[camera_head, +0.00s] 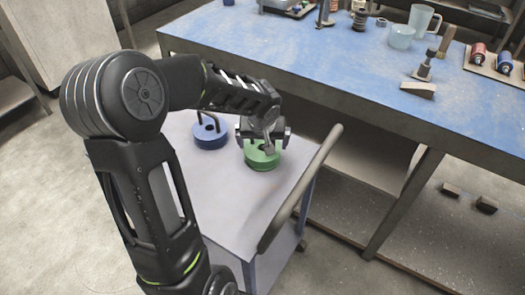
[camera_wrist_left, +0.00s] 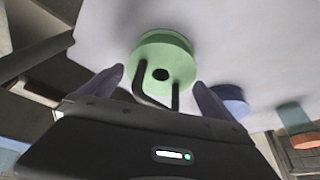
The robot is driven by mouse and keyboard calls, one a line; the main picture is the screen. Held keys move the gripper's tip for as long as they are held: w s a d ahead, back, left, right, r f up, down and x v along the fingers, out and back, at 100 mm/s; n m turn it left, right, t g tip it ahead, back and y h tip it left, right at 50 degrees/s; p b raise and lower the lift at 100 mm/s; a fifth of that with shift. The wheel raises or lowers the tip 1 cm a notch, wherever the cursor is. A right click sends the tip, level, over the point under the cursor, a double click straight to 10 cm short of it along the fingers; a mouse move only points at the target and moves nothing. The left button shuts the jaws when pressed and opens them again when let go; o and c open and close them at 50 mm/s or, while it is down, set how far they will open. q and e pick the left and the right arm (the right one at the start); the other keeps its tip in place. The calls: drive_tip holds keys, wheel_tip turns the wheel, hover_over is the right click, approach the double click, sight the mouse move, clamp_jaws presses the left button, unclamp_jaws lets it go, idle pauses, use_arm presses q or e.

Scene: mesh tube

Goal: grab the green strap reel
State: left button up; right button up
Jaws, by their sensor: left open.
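The green strap reel (camera_head: 262,158) is a thick round disc lying on the top of a pale grey cart. In the left wrist view the green reel (camera_wrist_left: 163,62) shows a dark centre hole and a dark bent handle, and it lies ahead of and between my fingers. My left gripper (camera_head: 263,142) is over the reel in the head view and hides part of it. In the left wrist view its two fingers (camera_wrist_left: 155,82) are spread apart, with gaps on both sides of the reel. My right gripper is not in view.
A blue reel (camera_head: 210,133) with a dark handle sits just left of the green one on the cart (camera_head: 228,200). The cart's push handle (camera_head: 300,190) rises at its right. A blue-topped workbench (camera_head: 330,70) holding tools and cups stands behind. The cart's front is clear.

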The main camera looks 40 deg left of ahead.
use_arm(q)
drive_tip(key=x, duration=0.4)
drive_tip(key=shift+f, duration=0.2)
idle(0.3)
drive_tip(key=c, duration=1.6)
